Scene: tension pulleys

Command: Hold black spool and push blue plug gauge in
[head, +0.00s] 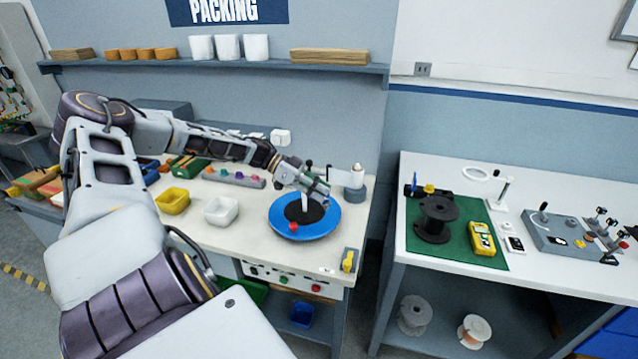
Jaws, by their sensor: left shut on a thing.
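The black spool (435,220) stands upright on the green mat (480,263) on the right-hand table. A small black and blue item (411,187) is at the mat's back left corner; I cannot tell whether it is the blue plug gauge. My left gripper (308,193) is far left of the spool, over the blue disc (327,220) on the packing bench. It is shut on a pale upright post (305,203) at the disc's black centre; the fingers partly hide the post. My right gripper is not in view.
A yellow meter (482,238) lies right of the spool. A magnifier lamp (500,193) and a grey fixture (560,235) stand farther right. White (221,210) and yellow (173,200) bins sit left of the disc. A gap separates the two tables.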

